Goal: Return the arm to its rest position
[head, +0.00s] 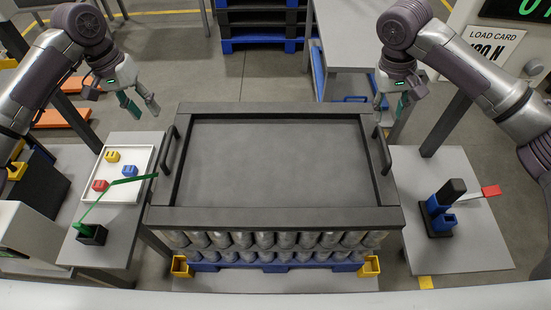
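My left gripper (139,108) hangs in the air at the upper left, above the back of the left side table. Its fingers are spread apart with nothing between them. My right gripper (390,106) hangs at the upper right, near the far right corner of the dark framed panel (280,160). Its fingers point down and appear parted, with nothing seen between them. Both arms come in bent from the top corners. Neither gripper visibly touches anything.
The panel, with black side handles (170,148), lies over rows of cans (270,240). A white tray (139,155) on the left holds red, yellow and blue blocks, beside a green strip (95,203). A blue-and-black stand (436,218) and red-tipped tool (490,191) are right.

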